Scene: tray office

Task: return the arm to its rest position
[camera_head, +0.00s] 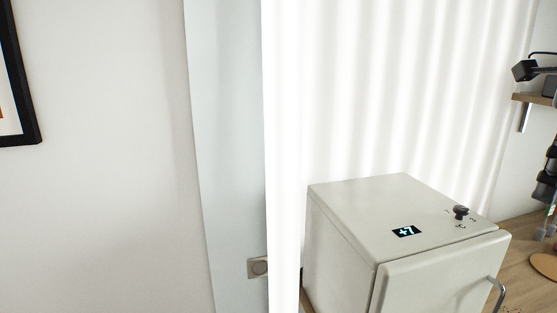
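Neither of my grippers shows in the head view, and no part of my arms can be made out with certainty. What they hold, if anything, cannot be seen. A white box-shaped appliance (345,210) stands at the lower right, with a small lit display reading "+7" (406,231) and a black knob (461,212) on its top. Its front door (440,275) appears closed and has a metal handle (497,294) at the right.
The appliance stands by a wooden surface (525,262). Bright white curtains (390,90) hang behind it. A wooden shelf (535,99) with a black device (526,70) is at the upper right. A black picture frame (22,138) hangs at left.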

